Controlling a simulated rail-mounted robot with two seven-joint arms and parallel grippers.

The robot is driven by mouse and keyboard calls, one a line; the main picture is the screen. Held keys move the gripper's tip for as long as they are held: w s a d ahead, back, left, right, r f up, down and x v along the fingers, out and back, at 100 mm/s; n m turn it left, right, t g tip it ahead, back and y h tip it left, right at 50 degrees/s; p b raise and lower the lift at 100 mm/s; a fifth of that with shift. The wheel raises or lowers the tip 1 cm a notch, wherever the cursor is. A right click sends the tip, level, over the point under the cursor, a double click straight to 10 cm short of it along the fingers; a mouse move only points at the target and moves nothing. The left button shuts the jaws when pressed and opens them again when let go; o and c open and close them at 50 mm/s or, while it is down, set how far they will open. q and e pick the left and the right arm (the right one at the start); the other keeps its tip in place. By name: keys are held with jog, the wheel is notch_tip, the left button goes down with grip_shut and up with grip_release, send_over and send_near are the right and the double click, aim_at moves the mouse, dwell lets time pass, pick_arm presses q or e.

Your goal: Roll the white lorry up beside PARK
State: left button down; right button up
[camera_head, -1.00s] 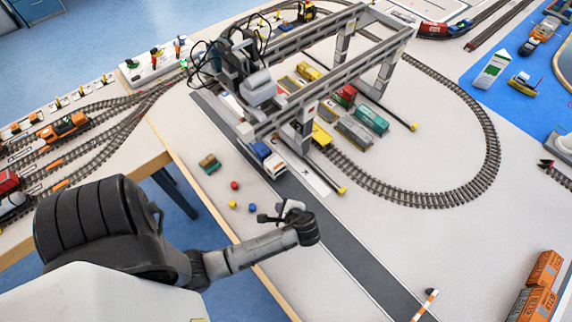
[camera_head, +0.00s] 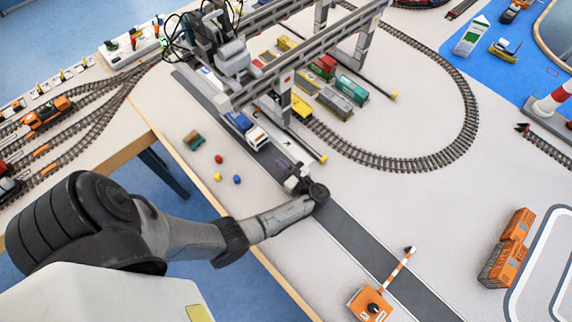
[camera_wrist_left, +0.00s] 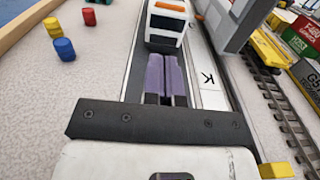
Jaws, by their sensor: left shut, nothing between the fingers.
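The white lorry (camera_head: 257,138), with a blue part behind its cab, stands on the dark road strip beside the crane. In the left wrist view its white and orange front (camera_wrist_left: 167,22) faces my gripper. My left gripper (camera_head: 284,163) is over the road in front of the cab. Its purple fingers (camera_wrist_left: 166,78) are shut together, empty, and point at the lorry's front. A small gap shows in the head view; contact cannot be told in the wrist view. Of PARK, only a letter K (camera_wrist_left: 208,78) is readable, on the pale strip right of the road. My right gripper is out of view.
The grey gantry crane (camera_head: 300,62) stands close right of the lorry, over several wagons. Red, yellow and blue pieces (camera_head: 237,179) lie left of the road. An orange-striped barrier (camera_head: 396,268) stands at the road's near end. The road between gripper and barrier is clear.

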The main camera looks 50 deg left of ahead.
aim_at(260, 143)
pick_arm(q)
jog(key=a, duration=0.3)
jog(key=s+a, duration=0.1)
jog(key=a, duration=0.4)
jog(key=shift+s+a, duration=0.15)
jog(key=shift+a, duration=0.4)
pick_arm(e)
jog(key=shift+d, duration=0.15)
